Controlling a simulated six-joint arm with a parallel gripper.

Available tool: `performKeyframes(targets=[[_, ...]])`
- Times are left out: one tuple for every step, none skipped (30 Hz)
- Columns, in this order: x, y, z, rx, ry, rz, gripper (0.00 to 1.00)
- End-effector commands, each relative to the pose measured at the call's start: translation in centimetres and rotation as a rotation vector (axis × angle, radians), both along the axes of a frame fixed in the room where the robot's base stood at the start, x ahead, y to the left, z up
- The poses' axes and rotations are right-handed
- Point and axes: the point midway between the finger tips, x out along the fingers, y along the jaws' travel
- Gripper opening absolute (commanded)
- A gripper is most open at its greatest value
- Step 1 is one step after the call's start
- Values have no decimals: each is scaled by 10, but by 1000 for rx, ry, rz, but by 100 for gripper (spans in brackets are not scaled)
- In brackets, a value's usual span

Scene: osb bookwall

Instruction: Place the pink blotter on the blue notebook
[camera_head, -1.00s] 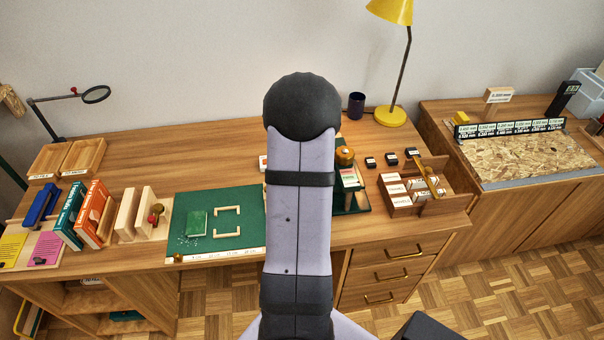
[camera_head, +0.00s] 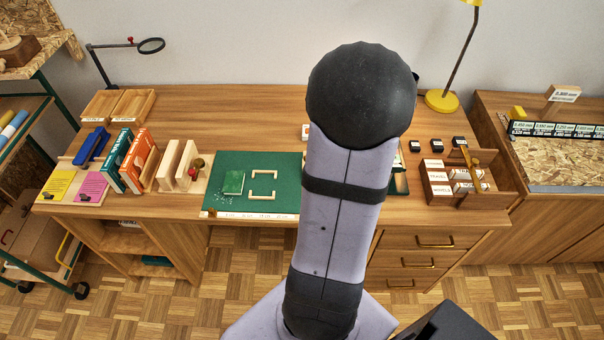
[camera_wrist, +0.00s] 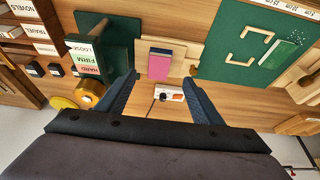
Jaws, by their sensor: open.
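My gripper (camera_wrist: 161,78) is open and empty in the wrist view, its two dark fingers pointing at the desk. My arm hides this spot in the head view. I cannot clearly make out a blue notebook. A blue object (camera_head: 91,147) stands at the desk's left in the head view, behind a pink card (camera_head: 91,187), but its kind is unclear.
Upright teal and orange books (camera_head: 139,160) stand left. A wooden box of labelled cards (camera_head: 437,200) is right. In the wrist view a brass roll (camera_wrist: 88,94) is near the left finger.

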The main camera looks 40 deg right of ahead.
Motion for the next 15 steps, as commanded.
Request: performKeyframes(targets=[[2, 3, 0, 2, 1, 6, 60], [3, 5, 0, 4, 2, 12, 60], [6, 11, 0, 7, 4, 23, 60], [10, 17, -1, 13, 7, 35, 60], [13, 24, -1, 18, 11, 51, 60], [19, 37, -2, 27, 17, 78, 60], [24, 48, -2, 35, 23, 99, 60], [29, 61, -3, 45, 30, 124, 60], [35, 81, -3, 58, 41, 163, 60], [39, 97, -4, 69, 52, 193, 60], [43, 114, -5, 79, 64, 229, 60], [46, 138, -6, 94, 82, 275, 60], [47, 157, -7, 106, 97, 310, 60], [48, 175, -8, 114, 112, 347, 60], [46, 199, -10, 127, 136, 395, 60]])
